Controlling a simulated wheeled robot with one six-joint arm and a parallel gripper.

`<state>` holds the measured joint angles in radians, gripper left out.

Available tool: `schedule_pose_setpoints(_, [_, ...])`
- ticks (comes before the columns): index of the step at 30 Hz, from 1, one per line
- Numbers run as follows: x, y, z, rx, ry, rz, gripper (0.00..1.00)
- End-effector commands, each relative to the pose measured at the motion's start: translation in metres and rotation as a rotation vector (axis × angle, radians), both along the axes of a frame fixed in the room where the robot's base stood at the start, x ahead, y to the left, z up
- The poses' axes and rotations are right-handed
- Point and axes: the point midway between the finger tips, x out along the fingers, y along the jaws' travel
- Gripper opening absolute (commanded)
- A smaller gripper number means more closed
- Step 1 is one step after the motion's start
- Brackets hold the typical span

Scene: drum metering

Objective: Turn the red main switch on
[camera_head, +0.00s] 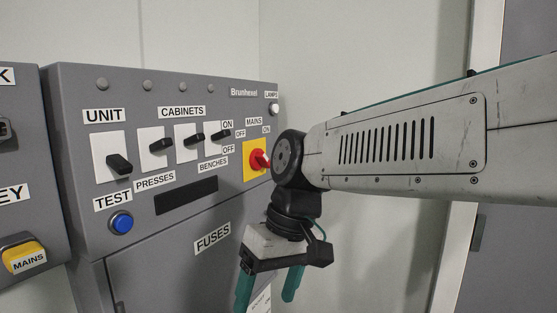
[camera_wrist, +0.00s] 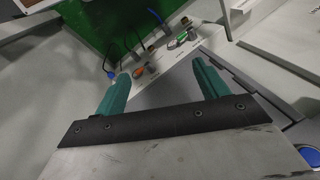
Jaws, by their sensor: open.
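The red main switch (camera_head: 259,160) is a red knob on a yellow plate (camera_head: 248,153), at the right end of the grey panel. It sits under a MAINS label, with OFF at the left and ON at the right. The knob sticks out from the panel; I cannot tell which mark it points to. My gripper (camera_head: 268,288) is open and empty, pointing down, below and in front of the switch, apart from it. Its two teal fingers also show spread in the wrist view (camera_wrist: 162,86). The red switch is not visible in the wrist view.
The panel (camera_head: 215,185) also carries several black switches, a blue TEST button (camera_head: 121,222) and a white lamp (camera_head: 273,108). A yellow MAINS part (camera_head: 22,257) is on the left cabinet. My arm link reaches close to the switch's right side. A green surface (camera_wrist: 85,35) shows in the wrist view.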

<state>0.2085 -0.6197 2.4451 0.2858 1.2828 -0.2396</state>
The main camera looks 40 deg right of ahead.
Motion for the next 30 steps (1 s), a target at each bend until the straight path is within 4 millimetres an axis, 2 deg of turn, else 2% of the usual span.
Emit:
schedule_pose_setpoints(1, [0.020,-0.006,0.011,0.086,-0.013,-0.030,0.73])
schedule_pose_setpoints(5, [0.077,-0.031,0.049,0.322,-0.145,-0.073,0.73])
schedule_pose_setpoints(8, [0.119,-0.071,0.080,0.462,-0.308,-0.108,0.73])
schedule_pose_setpoints(9, [0.133,-0.090,0.092,0.505,-0.381,-0.123,0.73])
schedule_pose_setpoints(12, [0.157,-0.139,0.119,0.573,-0.560,-0.158,0.73])
schedule_pose_setpoints(15, [0.170,-0.181,0.139,0.600,-0.708,-0.183,0.73])
schedule_pose_setpoints(18, [0.175,-0.209,0.152,0.604,-0.805,-0.199,0.73])
schedule_pose_setpoints(22, [0.180,-0.220,0.157,0.606,-0.856,-0.203,0.73])
schedule_pose_setpoints(30, [0.212,-0.196,0.146,0.608,-0.856,-0.200,0.73])
